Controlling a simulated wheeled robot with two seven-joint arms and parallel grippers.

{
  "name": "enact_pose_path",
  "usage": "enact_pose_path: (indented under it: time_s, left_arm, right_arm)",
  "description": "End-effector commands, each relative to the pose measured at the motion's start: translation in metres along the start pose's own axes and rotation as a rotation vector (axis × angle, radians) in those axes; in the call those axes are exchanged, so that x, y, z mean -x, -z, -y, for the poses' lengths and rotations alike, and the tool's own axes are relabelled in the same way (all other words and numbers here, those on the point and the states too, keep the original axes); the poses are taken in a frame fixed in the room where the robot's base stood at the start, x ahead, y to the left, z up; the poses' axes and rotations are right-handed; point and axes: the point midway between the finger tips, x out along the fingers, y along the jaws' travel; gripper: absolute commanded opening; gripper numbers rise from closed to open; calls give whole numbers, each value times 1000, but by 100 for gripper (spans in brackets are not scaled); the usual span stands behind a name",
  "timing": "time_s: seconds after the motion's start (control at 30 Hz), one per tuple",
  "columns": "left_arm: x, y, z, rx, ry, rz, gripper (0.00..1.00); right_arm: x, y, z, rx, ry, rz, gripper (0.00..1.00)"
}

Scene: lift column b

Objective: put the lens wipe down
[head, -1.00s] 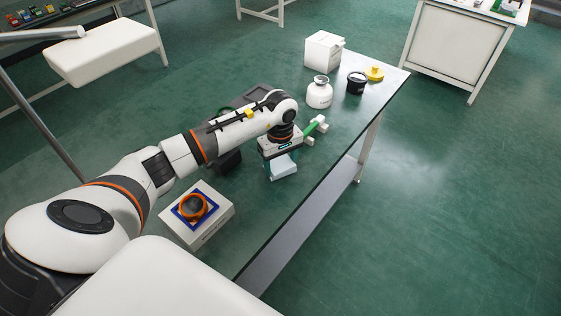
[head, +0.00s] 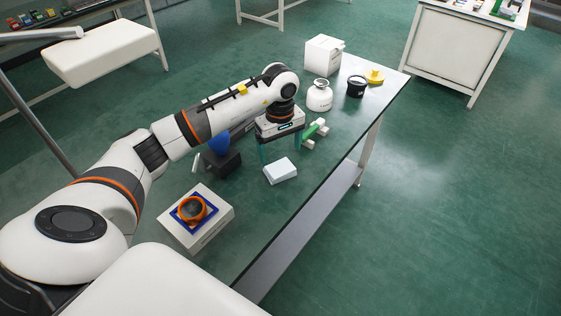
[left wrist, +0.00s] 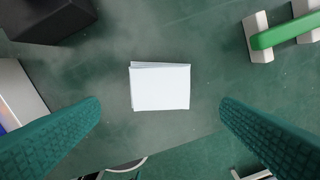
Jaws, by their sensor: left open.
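The lens wipe, a white folded pad (head: 281,171), lies flat on the dark green-grey table top (head: 250,218). In the left wrist view the lens wipe (left wrist: 160,87) sits in the middle, between my fingers and clear of both. My left gripper (head: 281,147) is open and empty, raised above and a little behind the wipe in the head view. Its two teal fingers stand wide apart in the left wrist view (left wrist: 160,104). My right gripper is not in view.
A green bar with white ends (head: 314,133) lies right of my left gripper. A black block (head: 222,163) stands to its left. A white box with a blue frame and orange ring (head: 196,216) is nearer. A white bottle (head: 319,96), black cup (head: 356,86) and white carton (head: 323,55) stand farther back.

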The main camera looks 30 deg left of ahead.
Motion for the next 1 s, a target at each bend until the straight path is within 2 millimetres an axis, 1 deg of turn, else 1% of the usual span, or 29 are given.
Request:
enact_pose_path:
  time_s: [0.03, 0.1, 0.2, 0.3, 0.47, 1.0]
  left_arm:
    - [11, -1, 1, -1, 4, 3, 87]
    - [24, -1, 1, 0, 4, 2, 87]
    - [38, 0, 0, 0, 2, 1, 87]
    - [46, 0, 0, 0, 1, 1, 87]
    - [50, 0, 0, 0, -1, -1, 87]
    - [50, 0, 0, 0, -1, -1, 87]
  right_arm:
    - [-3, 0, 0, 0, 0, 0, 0]
    - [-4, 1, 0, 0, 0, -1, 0]
    - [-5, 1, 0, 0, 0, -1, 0]
    - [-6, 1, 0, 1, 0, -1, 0]
    - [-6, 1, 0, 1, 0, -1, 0]
    - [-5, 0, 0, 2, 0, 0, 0]
